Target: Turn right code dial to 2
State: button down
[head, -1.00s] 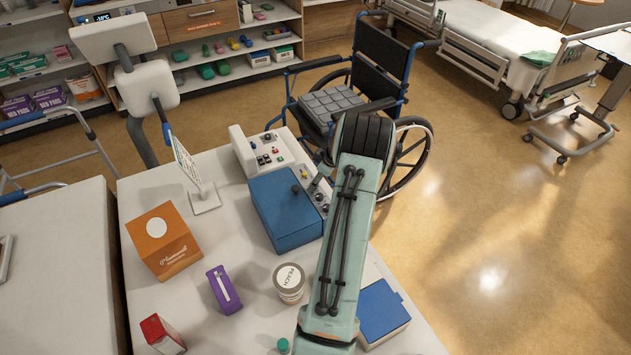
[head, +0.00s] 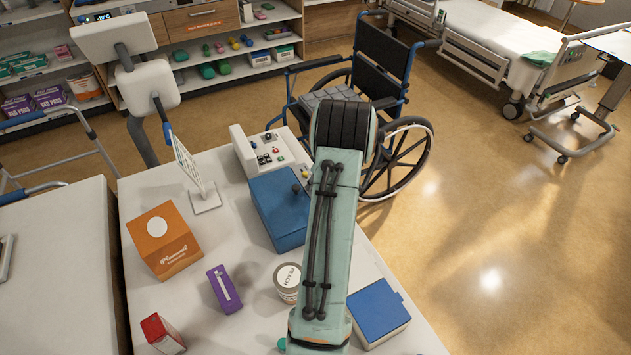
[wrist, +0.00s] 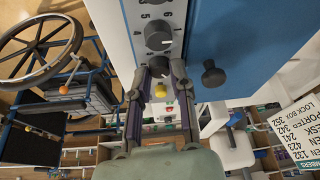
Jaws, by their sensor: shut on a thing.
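The blue lock box (head: 277,210) stands on the white table; in the head view my arm hides its dial side. In the wrist view its light dial panel (wrist: 138,12) carries a column of dark round dials with printed digits. My gripper (wrist: 161,72) is shut on the end dial (wrist: 160,64), one finger at each side. A neighbouring dial (wrist: 158,37), with digits 3 to 6 visible beside it, is clear of the fingers. The held dial's setting cannot be read. A black knob (wrist: 213,75) sticks out from the blue box face.
A white control console (head: 265,150) stands behind the box. A number card (head: 187,165) on a stand is left of it, also in the wrist view (wrist: 290,130).

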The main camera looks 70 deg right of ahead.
jog(key=shift+f+m, duration=0.1)
jog(key=shift+m, duration=0.4)
jog(key=c, duration=1)
grip_release()
jog(key=shift+w, duration=0.1)
